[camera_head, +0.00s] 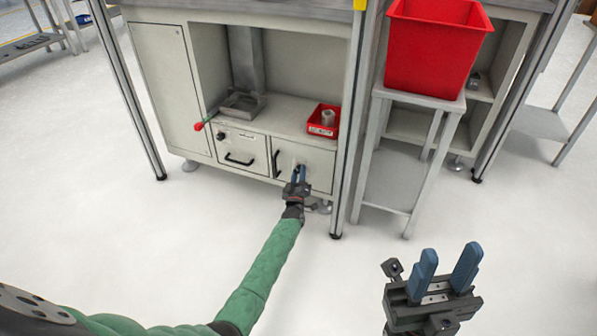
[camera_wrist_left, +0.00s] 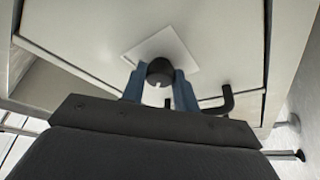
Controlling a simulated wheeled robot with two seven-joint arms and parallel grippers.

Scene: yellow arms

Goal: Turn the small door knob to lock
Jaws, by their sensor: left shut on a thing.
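The small dark door knob (camera_wrist_left: 160,71) sits on a pale square plate (camera_wrist_left: 178,47) on a light door in the left wrist view. My left gripper (camera_wrist_left: 160,88) has its blue fingers on either side of the knob and is shut on it. In the head view my left gripper (camera_head: 299,174) is at the right lower cabinet door (camera_head: 318,170), where the fingers mostly hide the knob. My right gripper (camera_head: 448,268) is at the lower right of the head view, fingers apart and empty, away from the cabinet.
The door's black handle (camera_head: 277,163) is left of the knob. Another door with a handle (camera_head: 240,160) is further left. A small red bin (camera_head: 323,131) sits on the shelf above. A large red bin (camera_head: 430,60) stands on a side stand at right. The floor (camera_head: 150,240) is clear.

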